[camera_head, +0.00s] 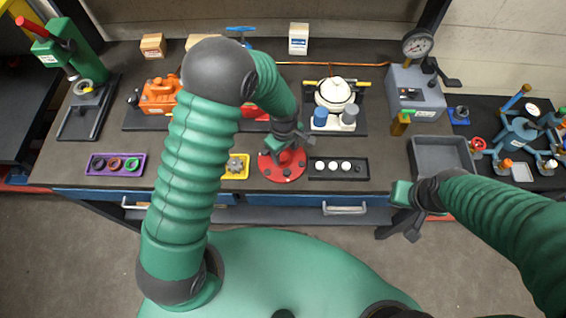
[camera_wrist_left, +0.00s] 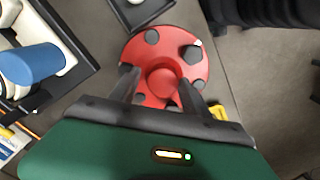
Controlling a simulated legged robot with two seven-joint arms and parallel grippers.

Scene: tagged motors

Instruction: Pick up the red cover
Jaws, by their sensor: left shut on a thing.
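The red cover (camera_head: 281,172) is a round red disc with several dark bolts around its rim and a raised red hub in the middle. It sits at the front edge of the workbench in the head view. In the left wrist view the red cover (camera_wrist_left: 196,66) fills the upper middle. My left gripper (camera_head: 287,147) is over it, and in the left wrist view its two fingers (camera_wrist_left: 160,84) stand on either side of the central hub, shut on it. My right gripper (camera_head: 408,208) hangs in front of the bench, clear of everything; its fingers look spread apart.
A black tray with white round parts (camera_head: 338,176) lies just right of the cover. A yellow tray (camera_head: 234,178) is to its left, and a purple tray (camera_head: 116,154) is farther left. An empty grey bin (camera_head: 442,141) is at the right.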

